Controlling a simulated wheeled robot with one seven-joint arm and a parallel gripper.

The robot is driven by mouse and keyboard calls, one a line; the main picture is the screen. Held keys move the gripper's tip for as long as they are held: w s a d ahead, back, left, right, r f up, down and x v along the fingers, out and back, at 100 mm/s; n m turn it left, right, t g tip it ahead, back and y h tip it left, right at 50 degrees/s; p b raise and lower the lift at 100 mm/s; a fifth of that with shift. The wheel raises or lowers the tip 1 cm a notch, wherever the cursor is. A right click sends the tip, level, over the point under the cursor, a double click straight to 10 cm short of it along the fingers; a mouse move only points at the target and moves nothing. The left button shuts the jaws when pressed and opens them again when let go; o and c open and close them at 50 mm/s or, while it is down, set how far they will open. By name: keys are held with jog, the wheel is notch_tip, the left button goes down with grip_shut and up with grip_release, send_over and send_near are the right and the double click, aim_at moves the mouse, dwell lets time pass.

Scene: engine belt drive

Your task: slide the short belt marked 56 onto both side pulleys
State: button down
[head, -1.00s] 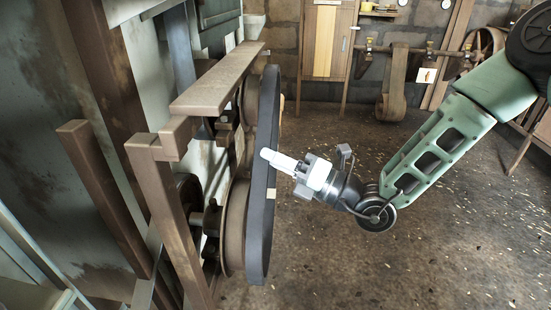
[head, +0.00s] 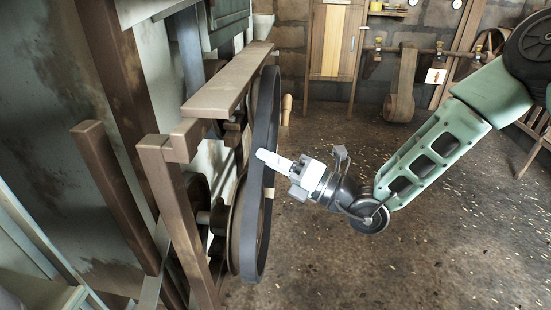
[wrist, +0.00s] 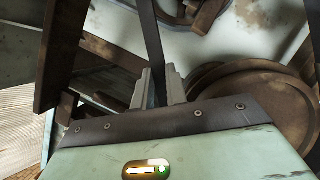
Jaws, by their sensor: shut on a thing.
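My gripper (head: 264,156) is shut on the dark belt (head: 260,215), at the loop's near strand. The belt strand (wrist: 152,40) runs up between the two fingers in the wrist view. The belt hangs as a tall upright loop on the outer side of the frame, with a pale mark on its edge; no number is legible. A rusty side pulley (head: 236,228) shows inside the loop's lower part, and it or its pair shows in the wrist view (wrist: 255,95). The upper pulley (head: 250,100) is mostly hidden by the belt. I cannot tell whether the belt is around the pulleys or just beside them.
A brown steel frame (head: 215,97) with a top rail and upright posts stands left of the belt. A wooden cabinet (head: 334,40) and a bench line the back wall. The floor (head: 400,240) right of the machine is clear apart from scattered chips.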

jog(key=shift+a+p, duration=0.3)
jog(key=shift+a, duration=0.7)
jog(key=shift+a, duration=0.15)
jog(key=shift+f, duration=0.3)
dwell(0.3)
jog(key=c, duration=1.3)
grip_release()
jog(key=shift+c, duration=0.2)
jog(key=w+r+p+v, duration=0.1)
jog(key=p+v, duration=0.2)
jog(key=v, duration=1)
jog(key=w+d+r+p+v, duration=0.1)
jog(key=p+v, duration=0.2)
jog(key=v, duration=1)
jog(key=shift+w+d, duration=0.25)
jog(key=shift+d, duration=0.25)
jog(key=shift+f, duration=0.1)
